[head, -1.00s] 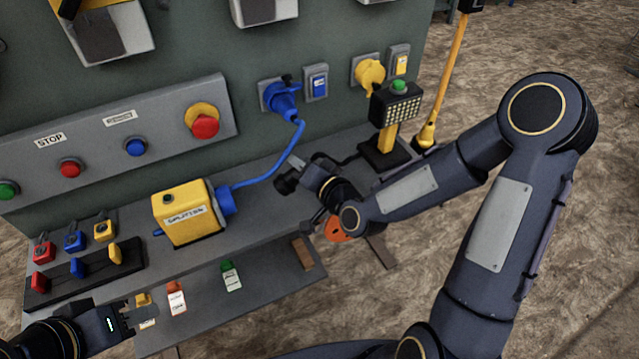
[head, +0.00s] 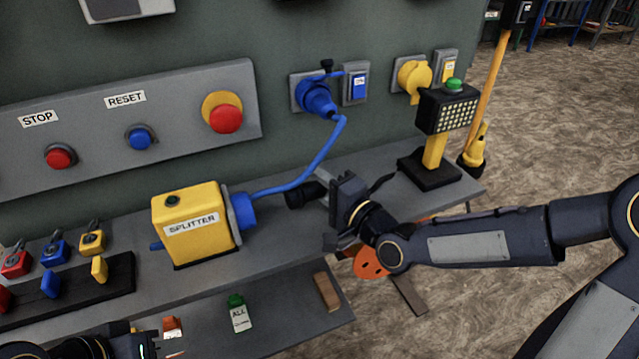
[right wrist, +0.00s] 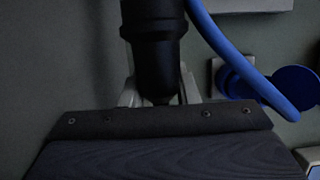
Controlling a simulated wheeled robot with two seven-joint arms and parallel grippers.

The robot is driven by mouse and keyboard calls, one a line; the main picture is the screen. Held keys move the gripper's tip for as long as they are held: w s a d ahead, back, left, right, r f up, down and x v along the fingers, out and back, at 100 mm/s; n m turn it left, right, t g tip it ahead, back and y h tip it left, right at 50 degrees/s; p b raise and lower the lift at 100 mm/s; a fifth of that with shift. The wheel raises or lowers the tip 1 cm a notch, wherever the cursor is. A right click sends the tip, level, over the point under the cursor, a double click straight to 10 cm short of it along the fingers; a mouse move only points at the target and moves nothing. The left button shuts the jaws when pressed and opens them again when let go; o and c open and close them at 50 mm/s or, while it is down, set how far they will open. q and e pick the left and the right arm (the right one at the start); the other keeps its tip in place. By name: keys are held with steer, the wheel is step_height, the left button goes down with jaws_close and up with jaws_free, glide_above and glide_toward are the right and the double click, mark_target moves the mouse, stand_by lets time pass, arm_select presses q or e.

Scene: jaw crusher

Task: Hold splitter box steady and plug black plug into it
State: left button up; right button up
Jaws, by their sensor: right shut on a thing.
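The yellow splitter box (head: 190,235) stands upright on the grey shelf. A blue connector (head: 241,212) is on its right side, with a blue cable running up to a blue wall plug (head: 317,97). My right gripper (head: 328,195) is shut on the black plug (head: 302,195), holding it to the right of the box and apart from it, pointing left. In the right wrist view the black plug (right wrist: 154,45) sits between the fingers. My left gripper (head: 160,342) is low at the left, below the box and not touching it. The bottom edge crops it; its opening is unclear.
A control panel with a red button (head: 225,118) is on the wall behind. Small padlocks and a black rack (head: 120,280) stand left of the box. A lamp post (head: 433,155) stands on the right end of the shelf. The shelf in front of the box is clear.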

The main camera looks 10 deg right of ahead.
mark_target(290, 191)
steer(key=shift+s+a+f+b, duration=0.1)
steer(key=shift+s+a+b, duration=0.15)
steer(key=shift+a+b, duration=0.35)
steer(key=shift+s+a+b, duration=0.2)
steer(key=shift+a+b, duration=0.05)
steer(key=shift+a, duration=0.55)
steer(key=shift+s+a+b, duration=0.25)
steer(key=shift+a+b, duration=0.05)
steer(key=shift+a, duration=0.4)
steer(key=shift+s+a+b, duration=0.2)
steer(key=shift+a+b, duration=0.05)
steer(key=shift+a, duration=0.4)
